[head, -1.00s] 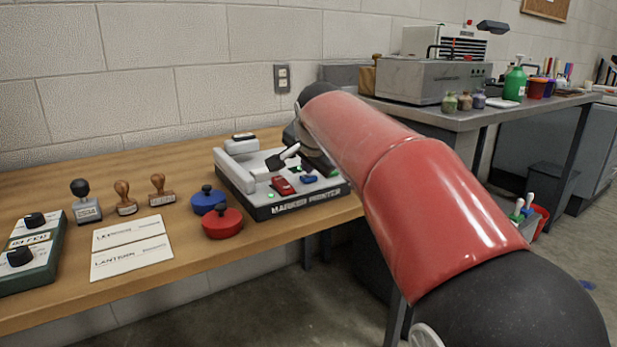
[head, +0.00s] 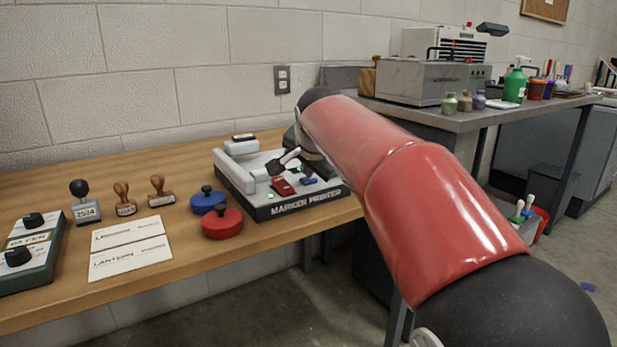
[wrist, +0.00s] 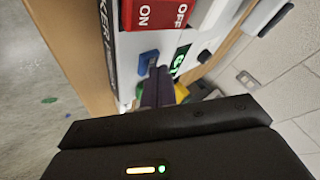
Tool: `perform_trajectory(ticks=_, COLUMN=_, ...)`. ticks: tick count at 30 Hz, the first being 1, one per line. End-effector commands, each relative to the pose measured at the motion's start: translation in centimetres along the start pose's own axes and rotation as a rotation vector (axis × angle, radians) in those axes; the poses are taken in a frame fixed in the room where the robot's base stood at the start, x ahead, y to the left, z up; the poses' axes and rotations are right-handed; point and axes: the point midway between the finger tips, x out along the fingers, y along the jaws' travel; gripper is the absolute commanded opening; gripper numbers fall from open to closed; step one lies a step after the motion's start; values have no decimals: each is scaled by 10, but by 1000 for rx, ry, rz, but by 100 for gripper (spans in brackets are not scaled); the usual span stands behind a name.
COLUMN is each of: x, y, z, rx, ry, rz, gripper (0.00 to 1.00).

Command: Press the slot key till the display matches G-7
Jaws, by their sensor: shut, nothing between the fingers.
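The marker printer (head: 290,207) stands on the wooden bench, its name on the front edge. In the wrist view, its small display (wrist: 179,62) shows green characters starting with G; the rest is too small and partly covered to read surely. A blue key (wrist: 147,61) sits beside the display; it also shows in the head view (head: 309,181). A red ON/OFF switch (wrist: 165,17) is above them in the wrist view. My gripper (wrist: 157,76) is shut and empty, its fingertips close by the blue key and display. I cannot tell whether they touch the key.
A black-ended lever (head: 283,161) rises from the printer. A grey metal bench (head: 480,115) stands at the right.

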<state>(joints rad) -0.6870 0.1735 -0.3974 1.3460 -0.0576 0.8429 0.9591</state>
Motion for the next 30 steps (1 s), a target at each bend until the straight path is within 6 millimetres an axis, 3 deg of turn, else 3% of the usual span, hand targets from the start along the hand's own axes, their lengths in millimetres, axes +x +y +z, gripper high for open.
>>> perform_trajectory(ticks=21, x=-13, y=-10, z=-9, rx=0, ry=0, rz=0, gripper=0)
perform_trajectory(ticks=30, x=-32, y=-24, z=-24, rx=1, ry=0, rz=0, gripper=0)
